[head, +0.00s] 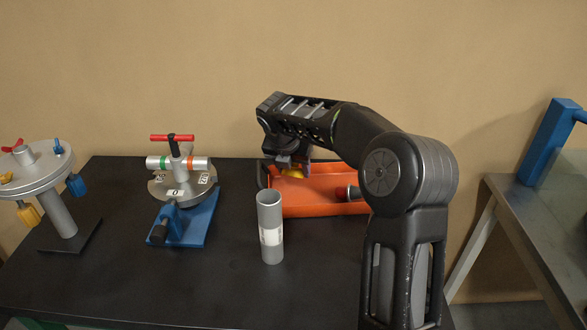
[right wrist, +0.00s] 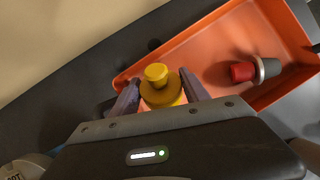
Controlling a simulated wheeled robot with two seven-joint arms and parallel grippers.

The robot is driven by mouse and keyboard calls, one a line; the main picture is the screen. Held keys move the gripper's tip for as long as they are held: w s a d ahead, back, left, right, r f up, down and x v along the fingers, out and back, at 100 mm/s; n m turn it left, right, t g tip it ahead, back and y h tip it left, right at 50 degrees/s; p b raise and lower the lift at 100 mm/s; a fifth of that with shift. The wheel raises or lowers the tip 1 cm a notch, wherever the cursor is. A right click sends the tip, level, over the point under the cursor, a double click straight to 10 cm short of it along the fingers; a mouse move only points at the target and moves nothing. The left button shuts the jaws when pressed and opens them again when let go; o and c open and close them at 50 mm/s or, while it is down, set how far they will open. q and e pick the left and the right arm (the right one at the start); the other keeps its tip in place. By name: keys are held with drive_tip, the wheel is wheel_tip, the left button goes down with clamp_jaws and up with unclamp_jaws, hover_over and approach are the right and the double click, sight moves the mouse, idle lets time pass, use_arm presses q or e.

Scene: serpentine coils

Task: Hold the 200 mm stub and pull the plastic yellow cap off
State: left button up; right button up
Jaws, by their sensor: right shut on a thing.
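The yellow cap (right wrist: 160,90) is stepped, with a round knob on top. My right gripper (right wrist: 160,95) is shut on it, one finger on each side. In the head view the cap (head: 293,173) shows under the gripper at the orange tray's left part; I cannot tell whether it touches the tray. A grey tube (head: 271,240), which looks like the stub, stands upright on the dark table in front of the tray. Its top is open and bare, and its white label is too small to read. My left gripper is not in view.
The orange tray (head: 318,211) also holds a red and grey piece (right wrist: 243,71). A blue-based fixture (head: 196,222) with a red T-handle stands left of the tube. A grey round stand (head: 62,215) with coloured tags is at far left. A metal table (head: 545,220) is at right.

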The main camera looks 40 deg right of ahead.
drive_tip(key=o, duration=1.5)
drive_tip(key=v, duration=0.7)
drive_tip(key=shift+s+a+r, duration=0.1)
drive_tip(key=shift+a+r, duration=0.05)
drive_tip(key=shift+r, duration=0.2)
